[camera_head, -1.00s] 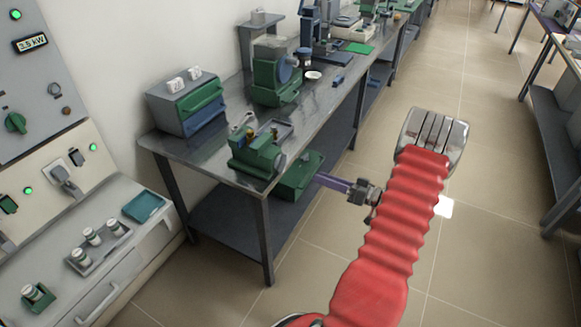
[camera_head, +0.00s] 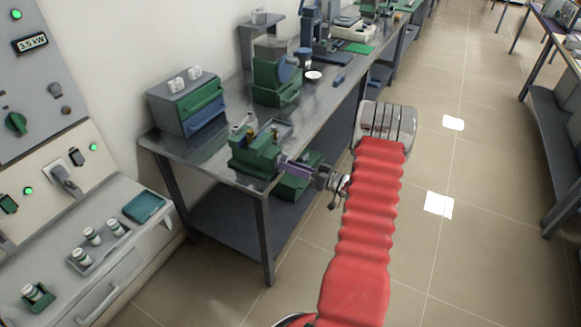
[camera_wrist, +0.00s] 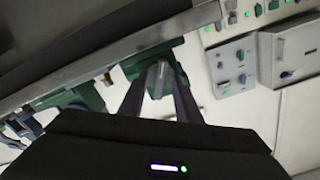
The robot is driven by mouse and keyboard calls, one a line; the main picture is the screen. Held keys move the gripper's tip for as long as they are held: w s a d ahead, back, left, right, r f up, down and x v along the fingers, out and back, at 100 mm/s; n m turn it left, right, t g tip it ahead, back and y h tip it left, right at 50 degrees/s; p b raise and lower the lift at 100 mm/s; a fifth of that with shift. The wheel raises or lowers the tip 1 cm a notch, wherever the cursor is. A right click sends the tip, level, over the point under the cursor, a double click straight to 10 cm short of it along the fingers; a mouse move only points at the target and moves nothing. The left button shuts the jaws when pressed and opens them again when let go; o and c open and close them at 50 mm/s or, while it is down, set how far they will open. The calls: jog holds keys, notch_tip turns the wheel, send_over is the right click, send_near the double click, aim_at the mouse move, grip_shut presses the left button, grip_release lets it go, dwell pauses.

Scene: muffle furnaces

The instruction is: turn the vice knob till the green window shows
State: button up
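The green vice (camera_head: 252,155) stands at the near end of the grey metal bench; it also shows, tilted, in the wrist view (camera_wrist: 136,64). Its grey knob (camera_wrist: 158,80) points toward my wrist camera. My gripper (camera_head: 284,166) reaches in from the right, its purple fingers at the vice's front side. In the wrist view the two fingers (camera_wrist: 159,84) lie on either side of the knob and look apart; contact is not clear. I cannot make out a green window on the vice.
A green and blue drawer box (camera_head: 188,102) and a green machine (camera_head: 276,80) stand farther back on the bench (camera_head: 190,150). A green bin (camera_head: 296,182) sits under the bench top, below my gripper. Furnace panels (camera_head: 40,95) are at left.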

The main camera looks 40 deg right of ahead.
grip_shut()
dwell(0.4)
jog(key=shift+m, duration=0.6)
jog(key=n, duration=3.4)
jog(key=shift+f+n, duration=0.15)
jog(key=shift+n, duration=0.15)
